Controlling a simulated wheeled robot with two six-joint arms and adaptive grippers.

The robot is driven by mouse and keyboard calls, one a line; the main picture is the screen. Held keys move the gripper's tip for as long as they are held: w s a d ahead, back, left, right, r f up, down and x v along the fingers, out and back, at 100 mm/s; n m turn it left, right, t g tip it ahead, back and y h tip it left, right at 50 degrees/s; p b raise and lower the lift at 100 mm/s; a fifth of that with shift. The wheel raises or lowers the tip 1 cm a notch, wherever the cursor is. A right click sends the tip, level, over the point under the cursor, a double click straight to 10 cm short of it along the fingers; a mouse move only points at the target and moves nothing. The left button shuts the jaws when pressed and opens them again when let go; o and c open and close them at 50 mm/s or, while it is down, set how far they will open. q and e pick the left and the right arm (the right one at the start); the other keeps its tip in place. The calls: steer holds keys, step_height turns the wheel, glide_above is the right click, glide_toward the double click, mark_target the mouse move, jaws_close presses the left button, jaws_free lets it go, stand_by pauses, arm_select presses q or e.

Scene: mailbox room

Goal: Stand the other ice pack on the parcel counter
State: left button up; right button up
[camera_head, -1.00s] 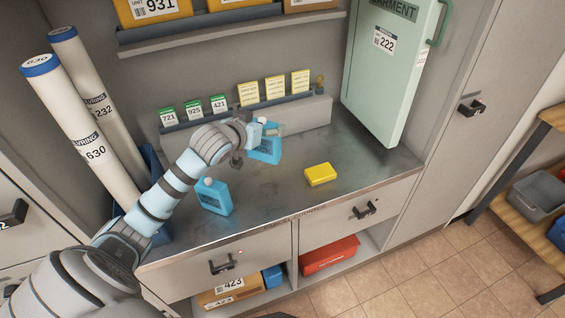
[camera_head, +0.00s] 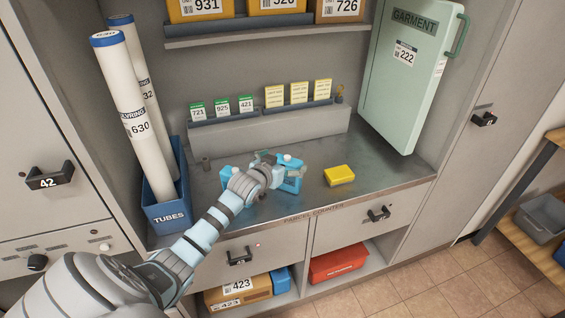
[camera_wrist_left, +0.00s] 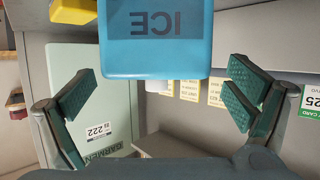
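One blue ice pack (camera_head: 291,182) with a white cap is at the middle of the parcel counter (camera_head: 313,199), left of the yellow box. My left gripper (camera_head: 280,163) is at this pack, partly covering it. In the left wrist view the pack (camera_wrist_left: 155,45), marked ICE, shows upside down with its cap by the gripper. The fingers (camera_wrist_left: 164,85) are spread apart on either side, with visible gaps to the pack. A second blue ice pack (camera_head: 231,178) is on the counter further left, mostly hidden behind my left arm. My right gripper is out of view.
A yellow box (camera_head: 340,175) lies to the right on the counter. A green garment case (camera_head: 408,80) stands at the right end. A blue tubes bin (camera_head: 168,214) holds long tubes on the left. A card rack (camera_head: 265,108) runs along the back. The counter's right front is clear.

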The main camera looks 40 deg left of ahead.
arm_select(q)
steer(key=shift+w+d+f, duration=0.1)
steer(key=shift+w+f, duration=0.1)
steer(key=shift+w, duration=0.15)
steer(key=shift+s, duration=0.1)
steer(key=p+v, duration=0.3)
steer(key=v, duration=0.9)
